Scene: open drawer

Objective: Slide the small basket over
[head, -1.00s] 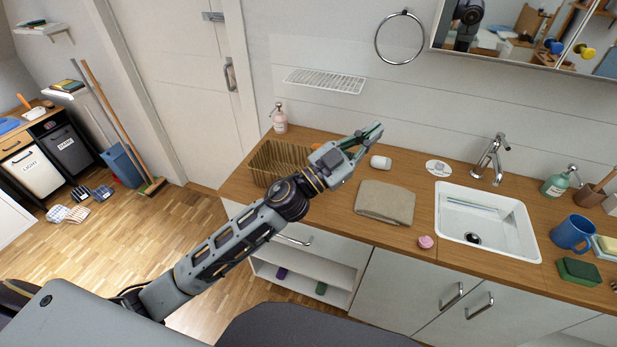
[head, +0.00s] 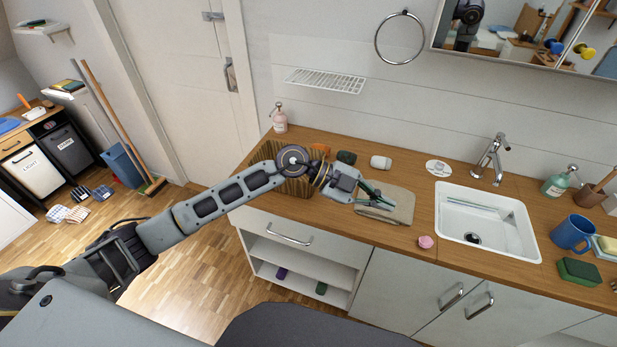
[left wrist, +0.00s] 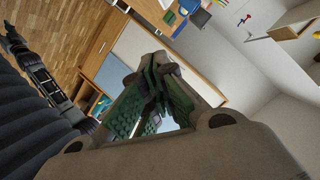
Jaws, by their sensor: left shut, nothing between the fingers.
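The small brown basket (head: 298,187) stands at the left end of the wooden counter in the head view. My left arm passes in front of it and hides much of it. My left gripper (head: 381,197) is shut and empty, to the right of the basket and in front of the folded beige cloth (head: 400,211). I cannot tell whether its fingers touch the cloth. The green fingers also show in the left wrist view (left wrist: 152,92), close together. My right gripper is not in view.
A soap bottle (head: 280,118) stands behind the basket. An orange item (head: 320,148), a dark green item (head: 346,157) and a white item (head: 381,162) lie along the back. A pink item (head: 426,242) and the sink (head: 485,221) are further right.

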